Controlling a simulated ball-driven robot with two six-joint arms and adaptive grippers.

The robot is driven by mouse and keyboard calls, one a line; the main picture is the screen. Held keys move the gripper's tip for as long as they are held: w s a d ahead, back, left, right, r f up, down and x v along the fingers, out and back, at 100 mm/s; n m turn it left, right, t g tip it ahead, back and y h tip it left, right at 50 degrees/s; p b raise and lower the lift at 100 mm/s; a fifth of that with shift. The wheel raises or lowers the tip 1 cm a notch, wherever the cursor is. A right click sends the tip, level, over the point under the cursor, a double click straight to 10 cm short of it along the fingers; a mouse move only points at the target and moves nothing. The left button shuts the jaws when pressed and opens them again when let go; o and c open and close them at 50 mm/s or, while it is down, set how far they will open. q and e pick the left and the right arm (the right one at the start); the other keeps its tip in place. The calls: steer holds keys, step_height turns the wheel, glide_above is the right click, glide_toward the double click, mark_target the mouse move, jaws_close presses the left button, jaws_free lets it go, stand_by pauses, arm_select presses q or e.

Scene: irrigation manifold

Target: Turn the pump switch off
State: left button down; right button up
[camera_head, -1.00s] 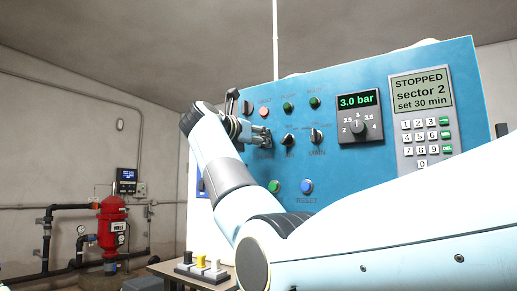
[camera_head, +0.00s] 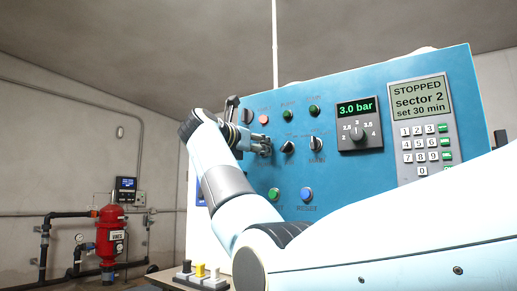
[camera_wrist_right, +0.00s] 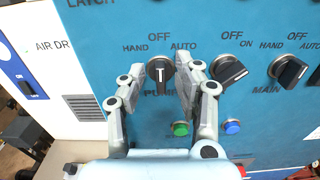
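The pump switch (camera_wrist_right: 160,73) is a black rotary knob on the blue panel (camera_wrist_right: 100,20), between HAND, OFF and AUTO labels. Its white mark stands about upright, towards OFF, in the right wrist view. My right gripper (camera_wrist_right: 161,75) has one finger on each side of the knob, with a narrow gap showing on the left. I cannot tell whether the right finger touches it. In the head view my right gripper (camera_head: 262,147) is at the panel and hides the pump switch. My left gripper is not in view.
Another selector knob (camera_wrist_right: 229,71) sits close to the right finger, with the MAIN knob (camera_wrist_right: 288,70) beyond it. A green button (camera_wrist_right: 180,128) and a blue button (camera_wrist_right: 231,127) are below. A keypad display (camera_head: 421,97) reads STOPPED. A red filter tank (camera_head: 112,240) stands far left.

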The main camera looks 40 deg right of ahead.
steer(key=v, duration=1.1)
steer(key=shift+a, duration=0.35)
steer(key=shift+s+f, duration=0.1)
